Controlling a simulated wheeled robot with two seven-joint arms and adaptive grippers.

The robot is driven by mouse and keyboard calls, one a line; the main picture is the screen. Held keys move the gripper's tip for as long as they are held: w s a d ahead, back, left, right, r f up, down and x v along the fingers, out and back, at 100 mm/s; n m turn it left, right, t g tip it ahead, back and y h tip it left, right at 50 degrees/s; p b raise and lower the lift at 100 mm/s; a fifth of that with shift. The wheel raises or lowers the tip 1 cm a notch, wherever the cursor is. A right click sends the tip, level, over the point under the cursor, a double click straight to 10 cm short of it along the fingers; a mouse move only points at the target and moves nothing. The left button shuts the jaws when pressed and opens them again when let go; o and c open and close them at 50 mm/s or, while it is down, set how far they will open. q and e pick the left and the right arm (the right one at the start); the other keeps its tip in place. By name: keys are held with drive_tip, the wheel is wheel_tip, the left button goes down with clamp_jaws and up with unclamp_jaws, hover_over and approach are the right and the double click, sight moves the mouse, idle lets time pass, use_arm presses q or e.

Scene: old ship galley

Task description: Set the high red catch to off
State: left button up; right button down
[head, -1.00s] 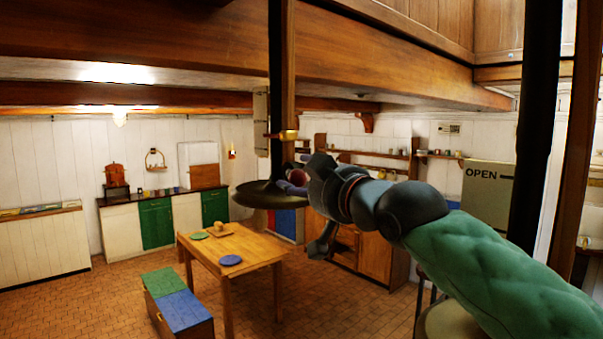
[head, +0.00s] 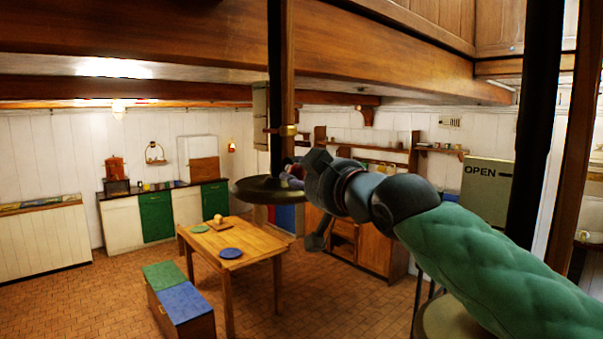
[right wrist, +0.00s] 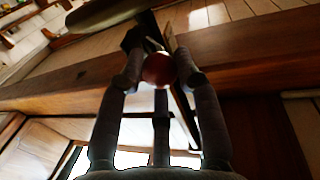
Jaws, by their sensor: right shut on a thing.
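The red catch shows as a round red knob (right wrist: 158,69) in the right wrist view, between my right gripper's fingers (right wrist: 158,74). The fingers are shut on it. Dark parts of its mount show just behind the knob. In the head view my right gripper (head: 296,174) reaches in from the right to the dark post (head: 277,90), just above a dark round disc (head: 266,189). There the gripper hides most of the catch, and I cannot tell its setting. My left gripper is not in view.
A heavy wooden beam (head: 400,55) runs overhead. A second dark post (head: 536,130) stands close at right, beside a sign reading OPEN (head: 488,190). A wooden table (head: 247,248) and a bench (head: 178,296) stand below at left, with open tiled floor around them.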

drive_tip(key=shift+w+a+r+n+g+h+p, duration=0.15)
drive_tip(key=shift+r+g+h+p, duration=0.5)
drive_tip(key=shift+p, duration=1.8)
drive_tip(key=shift+w+r+n+g+h+p, duration=0.2)
drive_tip(key=shift+r+g+p, duration=0.7)
drive_tip(key=shift+p, duration=1.5)
drive_tip(key=shift+a+r+g+h+p, duration=0.1)
drive_tip(key=shift+r+g+h+p, duration=0.15)
drive_tip(key=shift+g+p, duration=0.3)
drive_tip(key=shift+w+a+r+g+h, duration=0.3)
drive_tip(key=shift+g+h, duration=0.3)
drive_tip(key=shift+g, duration=0.2)
